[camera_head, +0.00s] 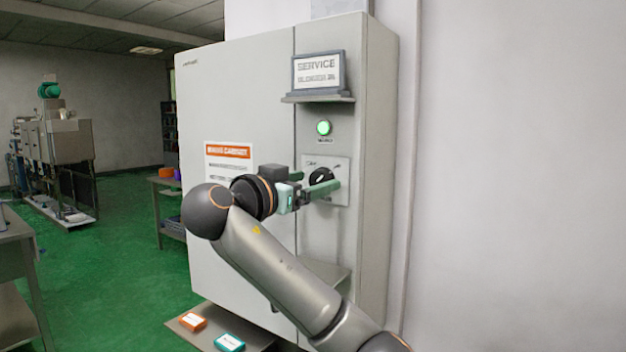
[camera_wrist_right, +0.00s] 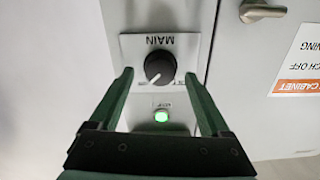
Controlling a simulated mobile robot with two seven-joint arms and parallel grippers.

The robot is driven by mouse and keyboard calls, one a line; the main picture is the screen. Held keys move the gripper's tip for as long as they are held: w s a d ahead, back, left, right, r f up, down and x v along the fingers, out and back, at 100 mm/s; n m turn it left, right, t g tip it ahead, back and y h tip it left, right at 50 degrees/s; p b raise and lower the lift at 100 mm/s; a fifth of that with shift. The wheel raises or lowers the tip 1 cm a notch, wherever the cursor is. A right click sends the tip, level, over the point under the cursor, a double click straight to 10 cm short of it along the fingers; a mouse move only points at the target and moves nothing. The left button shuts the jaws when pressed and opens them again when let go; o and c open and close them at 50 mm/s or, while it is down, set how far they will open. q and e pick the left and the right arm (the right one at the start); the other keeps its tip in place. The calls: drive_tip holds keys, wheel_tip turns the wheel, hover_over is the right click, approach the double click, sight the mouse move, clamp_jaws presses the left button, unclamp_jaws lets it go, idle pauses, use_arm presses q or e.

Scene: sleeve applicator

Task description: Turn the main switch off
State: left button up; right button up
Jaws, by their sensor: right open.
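The main switch is a black round knob (camera_head: 321,175) on a light plate (camera_head: 340,192) on the front of the grey cabinet (camera_head: 245,100). In the right wrist view, which is upside down, the knob (camera_wrist_right: 160,67) sits on a plate (camera_wrist_right: 182,44) marked MAIN. A pale pointer mark on the knob slants toward the lower left there. My right gripper (camera_head: 318,182) is open in front of the switch. Its fingertips lie on either side of the knob in the wrist view; I cannot tell whether they touch it. My left gripper is not in view.
A lit green lamp (camera_head: 324,128) sits above the switch, under a shelf with a SERVICE sign (camera_head: 318,71). A ledge juts out below. An orange box (camera_head: 193,321) and a teal box (camera_head: 229,342) lie low in front. A white wall (camera_head: 510,150) stands right.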

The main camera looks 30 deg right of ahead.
drive_tip(key=shift+w+d, duration=0.15)
drive_tip(key=shift+d, duration=0.3)
clamp_jaws()
idle(0.5)
